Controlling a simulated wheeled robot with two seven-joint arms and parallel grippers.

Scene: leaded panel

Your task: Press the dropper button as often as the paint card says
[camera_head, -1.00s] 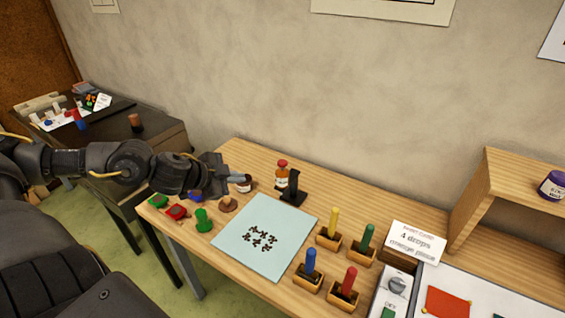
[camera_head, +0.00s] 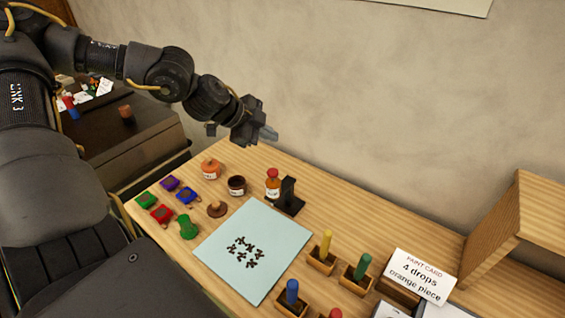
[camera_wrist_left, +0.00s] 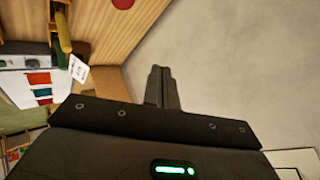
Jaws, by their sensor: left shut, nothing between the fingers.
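The paint card (camera_head: 420,276) stands at the right of the wooden table and reads "4 drops, orange piece". A small bottle (camera_head: 272,184) with a red top stands near the back edge, beside a black stand (camera_head: 289,197). The red top looks like the dropper button. My left gripper (camera_head: 268,133) is shut and empty, raised above and behind the bottle, apart from it. Its closed fingers (camera_wrist_left: 162,88) show in the left wrist view against the wall. My right gripper is not in view.
A pale blue mat (camera_head: 285,240) with small dark pieces lies mid-table. An orange pot (camera_head: 210,168), a dark jar (camera_head: 236,186) and several coloured pots stand at the left. Coloured pegs in wooden holders, such as the yellow one (camera_head: 326,244), and a wooden shelf (camera_head: 500,225) are at the right.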

